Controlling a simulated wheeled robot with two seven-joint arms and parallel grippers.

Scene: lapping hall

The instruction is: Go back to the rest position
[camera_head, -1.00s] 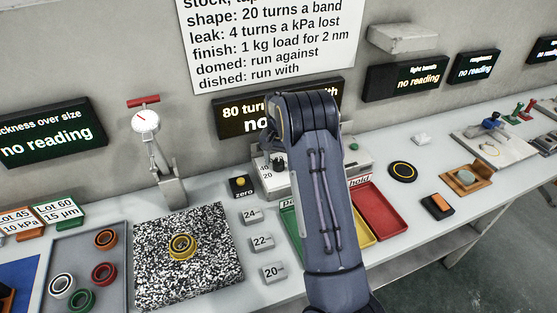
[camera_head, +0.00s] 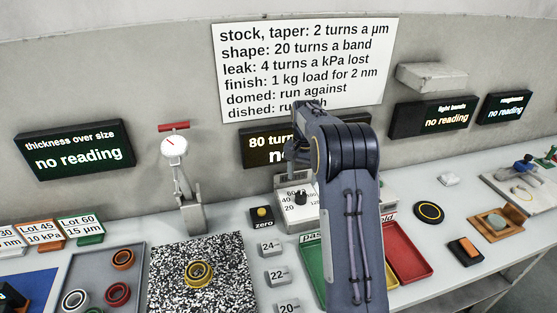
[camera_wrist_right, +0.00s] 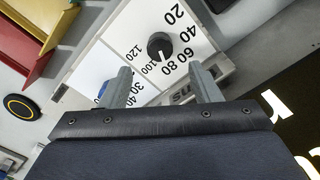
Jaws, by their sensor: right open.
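My right arm comes up from the bottom of the head view, and its gripper (camera_head: 298,160) is near the dial box, partly hidden behind my own arm. In the right wrist view the two fingers of the right gripper (camera_wrist_right: 163,88) stand apart with nothing between them. Beyond them is the dial box (camera_wrist_right: 130,50) with its black knob (camera_wrist_right: 160,46), clear of the fingertips in the picture. In the head view the knob (camera_head: 300,197) also shows. My left gripper is not in view.
The bench holds a dial gauge stand (camera_head: 190,205), a speckled plate (camera_head: 235,255) with a yellow ring (camera_head: 198,273), a grey tray (camera_head: 83,265) with several rings, and a green tray (camera_head: 312,268) and red tray (camera_head: 420,270). Dark displays (camera_head: 75,150) line the wall.

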